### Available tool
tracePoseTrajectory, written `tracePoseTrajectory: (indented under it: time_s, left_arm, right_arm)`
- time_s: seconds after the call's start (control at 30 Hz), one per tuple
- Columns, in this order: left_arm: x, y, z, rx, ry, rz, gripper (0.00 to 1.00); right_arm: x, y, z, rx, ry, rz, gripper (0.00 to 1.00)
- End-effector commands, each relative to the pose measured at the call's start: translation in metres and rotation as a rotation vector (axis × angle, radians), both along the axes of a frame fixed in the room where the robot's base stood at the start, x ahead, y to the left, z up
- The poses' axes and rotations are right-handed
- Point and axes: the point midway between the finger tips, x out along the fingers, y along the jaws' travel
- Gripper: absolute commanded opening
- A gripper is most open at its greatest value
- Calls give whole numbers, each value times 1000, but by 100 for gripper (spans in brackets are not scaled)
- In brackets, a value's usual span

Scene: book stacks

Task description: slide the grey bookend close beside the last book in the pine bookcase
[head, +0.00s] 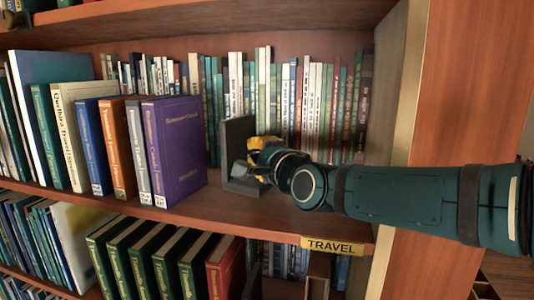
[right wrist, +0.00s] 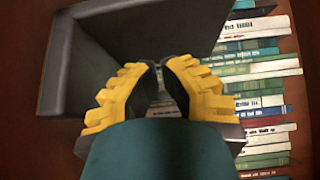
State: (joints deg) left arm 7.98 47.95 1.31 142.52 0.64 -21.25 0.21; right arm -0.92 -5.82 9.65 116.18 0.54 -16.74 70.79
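The grey bookend (head: 238,150) stands upright on the pine bookcase's middle shelf (head: 215,207), its base towards the right. The last book in the row is the purple book (head: 178,150); a narrow gap separates it from the bookend. My right gripper (head: 256,158) reaches in from the right and is close against the bookend's right face; contact is hard to tell. In the right wrist view, its yellow-padded fingers (right wrist: 168,75) come together with nothing held between them, facing the bookend's dark upright plate (right wrist: 150,30).
Thin books (head: 310,100) line the back of the shelf behind the bookend. The bookcase's right side panel (head: 395,110) stands behind my arm. A yellow TRAVEL label (head: 332,246) is on the shelf's front edge.

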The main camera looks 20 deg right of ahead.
Motion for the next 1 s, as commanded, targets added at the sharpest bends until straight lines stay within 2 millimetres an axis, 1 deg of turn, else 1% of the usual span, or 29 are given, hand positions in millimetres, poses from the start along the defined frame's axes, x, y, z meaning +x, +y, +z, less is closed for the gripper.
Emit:
tracePoseTrajectory:
  time_s: [0.03,0.1,0.23,0.67,0.77,1.0]
  left_arm:
    - [0,0,4,-1,0,0,47]
    - [0,0,6,-1,0,0,47]
    - [0,0,8,-2,1,-1,47]
    - [0,0,8,-1,1,0,47]
    - [-1,1,13,-2,1,0,47]
    - [-1,1,29,-5,0,-1,47]
  right_arm:
    - [7,2,1,1,2,1,0]
    - [14,3,1,1,2,1,0]
    - [22,4,1,-1,0,1,0]
    - [25,6,0,-1,0,1,0]
    - [29,13,1,1,0,4,0]
    - [51,47,2,1,1,7,0]
